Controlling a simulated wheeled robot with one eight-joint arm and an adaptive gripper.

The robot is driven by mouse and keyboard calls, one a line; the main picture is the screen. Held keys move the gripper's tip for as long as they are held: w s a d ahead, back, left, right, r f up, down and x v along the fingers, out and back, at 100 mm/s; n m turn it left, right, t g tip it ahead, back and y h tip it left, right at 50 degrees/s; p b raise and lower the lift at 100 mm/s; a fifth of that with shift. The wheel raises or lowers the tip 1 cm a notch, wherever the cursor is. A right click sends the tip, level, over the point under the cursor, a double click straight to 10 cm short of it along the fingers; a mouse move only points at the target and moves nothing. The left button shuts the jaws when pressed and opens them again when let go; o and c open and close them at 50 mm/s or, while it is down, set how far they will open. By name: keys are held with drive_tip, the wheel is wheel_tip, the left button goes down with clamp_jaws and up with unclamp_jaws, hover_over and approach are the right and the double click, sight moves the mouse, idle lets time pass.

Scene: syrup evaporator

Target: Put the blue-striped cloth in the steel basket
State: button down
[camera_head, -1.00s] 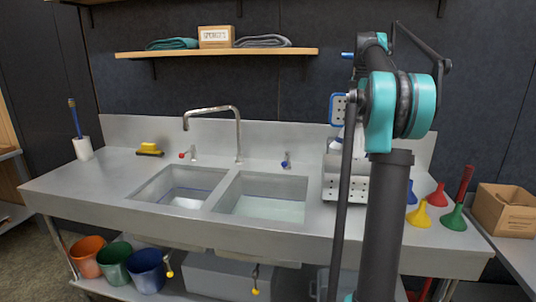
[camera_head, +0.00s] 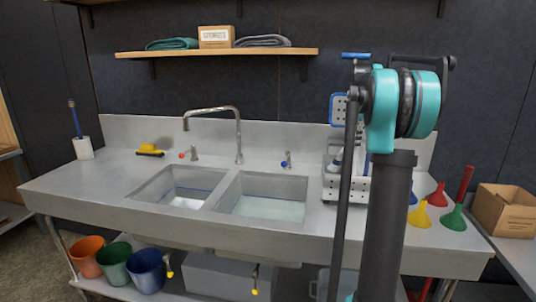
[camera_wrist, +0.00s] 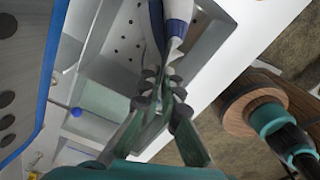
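The blue-striped cloth (camera_wrist: 178,14) shows at the top of the wrist view, white with blue, bunched and narrowing towards my fingertips. My gripper (camera_wrist: 166,88) has its fingers close together and appears shut on the narrow end of the cloth. The steel basket, with its round holes (camera_wrist: 122,28), lies beyond the fingers in the wrist view, and the cloth appears over or inside it; the exact depth is unclear. In the head view, the perforated basket (camera_head: 331,188) stands on the counter's right side, partly behind my arm, which hides my gripper and most of the cloth.
Coloured funnels (camera_head: 420,215) and a cardboard box (camera_head: 505,210) stand to the right. The left counter is mostly clear.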

drive_tip(key=shift+f, duration=6.75)
drive_tip(key=c, duration=1.1)
unclamp_jaws()
drive_tip(key=shift+o, duration=0.6)
drive_tip(key=o, duration=0.6)
drive_tip(key=shift+r, duration=2.75)
drive_tip(key=shift+r, duration=0.15)
